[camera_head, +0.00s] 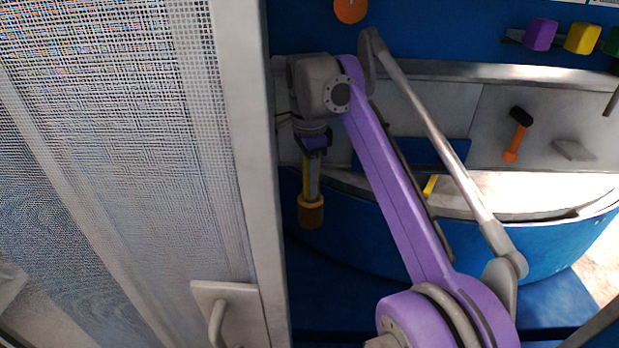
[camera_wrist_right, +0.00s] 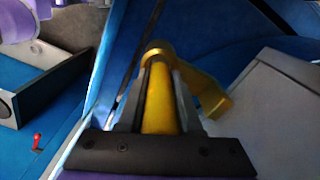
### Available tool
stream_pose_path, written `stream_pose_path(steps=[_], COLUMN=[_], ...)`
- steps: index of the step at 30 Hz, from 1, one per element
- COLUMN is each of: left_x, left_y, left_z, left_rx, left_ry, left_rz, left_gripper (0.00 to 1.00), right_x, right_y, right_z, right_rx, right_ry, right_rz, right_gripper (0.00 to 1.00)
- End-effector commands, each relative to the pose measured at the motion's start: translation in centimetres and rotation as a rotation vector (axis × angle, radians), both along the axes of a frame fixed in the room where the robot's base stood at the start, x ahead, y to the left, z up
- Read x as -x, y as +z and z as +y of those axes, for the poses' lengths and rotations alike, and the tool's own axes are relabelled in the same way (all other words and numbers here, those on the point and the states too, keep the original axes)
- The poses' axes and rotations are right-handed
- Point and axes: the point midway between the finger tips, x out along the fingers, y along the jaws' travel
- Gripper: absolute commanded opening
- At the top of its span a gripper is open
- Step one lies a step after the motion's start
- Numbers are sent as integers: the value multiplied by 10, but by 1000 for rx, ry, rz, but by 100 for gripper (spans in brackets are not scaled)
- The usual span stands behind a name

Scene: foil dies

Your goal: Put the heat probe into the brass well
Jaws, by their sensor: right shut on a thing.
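My right gripper (camera_head: 313,172) hangs down from the purple arm and is shut on a yellow rod, which I take for the heat probe (camera_wrist_right: 158,105). The rod lies lengthwise between the two grey fingers in the wrist view. At its far end is a rounded brass-coloured piece (camera_wrist_right: 158,50) with a bent arm to its right. In the head view a brass-coloured cylinder (camera_head: 311,213) sits just below the fingertips. I cannot tell whether this is the brass well or part of the probe, nor whether the rod is inside it. My left gripper is not in view.
A mesh door (camera_head: 120,120) with a handle (camera_head: 220,315) fills the left side. A curved blue bench (camera_head: 545,255) stands to the right. An orange-handled hammer (camera_head: 517,135) hangs behind it. Purple (camera_head: 540,34) and yellow (camera_head: 582,38) blocks sit on a shelf at upper right.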

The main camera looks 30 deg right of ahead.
Motion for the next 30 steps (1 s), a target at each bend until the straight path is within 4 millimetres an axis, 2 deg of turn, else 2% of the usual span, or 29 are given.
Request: stream_pose_path(steps=[2, 3, 8, 9, 17, 20, 23, 30], left_x=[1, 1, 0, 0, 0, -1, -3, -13], left_y=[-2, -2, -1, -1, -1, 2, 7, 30], left_z=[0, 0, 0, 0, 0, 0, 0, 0], left_rx=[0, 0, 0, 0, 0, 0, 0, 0], left_ry=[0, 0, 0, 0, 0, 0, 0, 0], left_rz=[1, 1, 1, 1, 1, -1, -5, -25], left_gripper=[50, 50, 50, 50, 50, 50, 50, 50], right_x=[0, 0, 0, 0, 0, 0, -1, -1], right_y=[-3, -3, -2, -2, -1, 5, 20, 72], right_z=[0, 0, 0, 0, 0, 0, 0, 0], right_rx=[0, 0, 0, 0, 0, 0, 0, 0], right_ry=[0, 0, 0, 0, 0, 0, 0, 0], right_rz=[0, 0, 0, 0, 0, -1, -1, -4], right_gripper=[0, 37, 66, 68, 68, 68, 68, 68])
